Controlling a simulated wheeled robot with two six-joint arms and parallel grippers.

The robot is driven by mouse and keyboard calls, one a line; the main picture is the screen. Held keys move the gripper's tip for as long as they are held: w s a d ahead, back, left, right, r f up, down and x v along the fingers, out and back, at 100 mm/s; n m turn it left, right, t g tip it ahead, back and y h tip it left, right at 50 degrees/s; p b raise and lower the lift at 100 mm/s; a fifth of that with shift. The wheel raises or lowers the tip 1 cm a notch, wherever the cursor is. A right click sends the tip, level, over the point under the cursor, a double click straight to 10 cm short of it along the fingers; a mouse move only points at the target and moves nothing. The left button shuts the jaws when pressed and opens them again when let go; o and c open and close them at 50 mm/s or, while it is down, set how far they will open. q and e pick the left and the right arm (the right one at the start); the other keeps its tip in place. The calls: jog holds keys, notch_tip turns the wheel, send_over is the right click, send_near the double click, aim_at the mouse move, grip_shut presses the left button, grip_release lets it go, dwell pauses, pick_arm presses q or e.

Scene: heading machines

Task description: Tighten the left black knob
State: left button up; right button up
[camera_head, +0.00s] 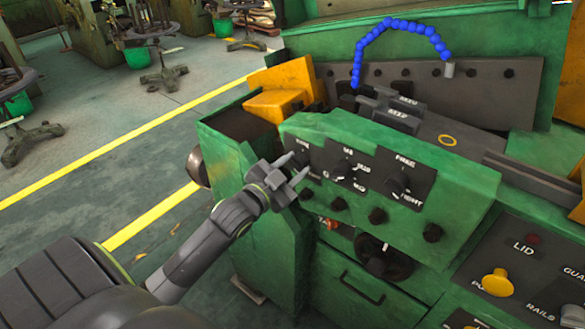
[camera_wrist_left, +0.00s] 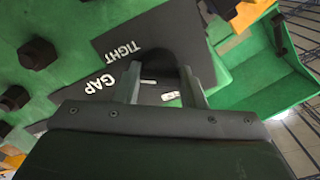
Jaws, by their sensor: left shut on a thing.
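The left black knob (camera_wrist_left: 165,48) is on a dark label plate with white lettering, including "TIGHT" and "GAP", on the green machine panel. My left gripper (camera_head: 293,168) reaches the left end of this panel in the head view. In the left wrist view, the two fingers of my left gripper (camera_wrist_left: 160,78) are on either side of the dark knob and closed on it. In the head view the fingers mostly hide this knob. My right gripper is in neither view.
A middle knob (camera_head: 345,162) and a right knob (camera_head: 397,182) sit on the same panel. Several smaller black knobs, one of them a lower knob (camera_head: 377,216), line the edge below. A blue segmented hose (camera_head: 388,27) arches behind. Open floor (camera_head: 110,180) lies to the left.

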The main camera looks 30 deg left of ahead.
pick_arm(q)
jog(key=shift+f, duration=0.15)
jog(key=o, duration=1)
jog(key=shift+s+a, duration=0.2)
jog(key=shift+s, duration=2.7)
jog(key=shift+s+a, duration=0.25)
jog(key=shift+s, duration=2.65)
jog(key=shift+s+a, duration=0.2)
jog(key=shift+s, duration=2.7)
